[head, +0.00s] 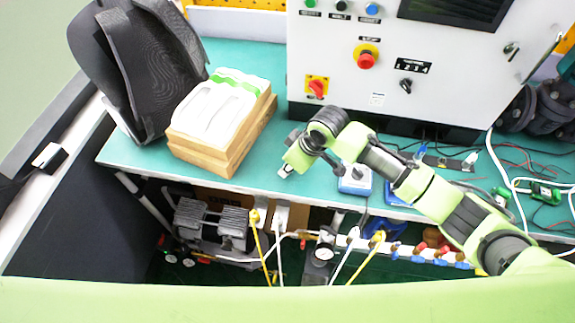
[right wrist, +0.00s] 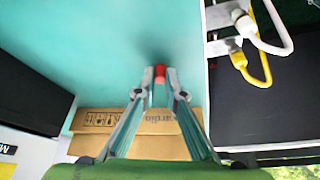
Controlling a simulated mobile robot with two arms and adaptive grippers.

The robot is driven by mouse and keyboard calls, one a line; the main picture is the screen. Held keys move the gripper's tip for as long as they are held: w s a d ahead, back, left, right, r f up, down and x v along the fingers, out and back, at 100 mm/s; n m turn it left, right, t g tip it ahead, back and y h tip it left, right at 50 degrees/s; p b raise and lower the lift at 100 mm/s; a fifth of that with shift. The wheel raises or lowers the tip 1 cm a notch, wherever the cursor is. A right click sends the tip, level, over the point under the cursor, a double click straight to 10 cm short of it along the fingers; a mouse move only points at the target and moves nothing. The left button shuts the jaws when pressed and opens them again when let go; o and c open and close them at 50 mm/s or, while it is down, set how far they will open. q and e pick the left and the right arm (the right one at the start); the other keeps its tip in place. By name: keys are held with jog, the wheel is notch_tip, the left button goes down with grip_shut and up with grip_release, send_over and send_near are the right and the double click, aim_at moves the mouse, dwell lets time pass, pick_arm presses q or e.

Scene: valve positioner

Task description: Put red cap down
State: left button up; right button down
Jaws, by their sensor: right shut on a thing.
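The red cap (right wrist: 160,71) shows in the right wrist view, between the fingertips of my right gripper (right wrist: 160,76). The gripper is shut on it. The teal tabletop (right wrist: 125,35) shows just past the cap, with a dark shadow close by; I cannot tell whether the cap touches the table. In the head view my right gripper (head: 286,171) is near the table's front edge, right of the stacked boxes, and the cap cannot be made out there. My left gripper is not in view.
Cardboard boxes (head: 218,155) with a white and green tray on top stand left of the gripper. A dark chair-like shell (head: 140,65) leans behind them. A control cabinet (head: 400,60) stands at the back. A small white-and-blue box (head: 355,181) is to the right. Hoses (head: 262,245) are below the edge.

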jog(key=shift+f, duration=0.15)
jog(key=c, duration=2.1)
grip_release()
jog(key=shift+f, duration=0.15)
jog(key=v, duration=1.2)
jog(key=shift+b, duration=0.45)
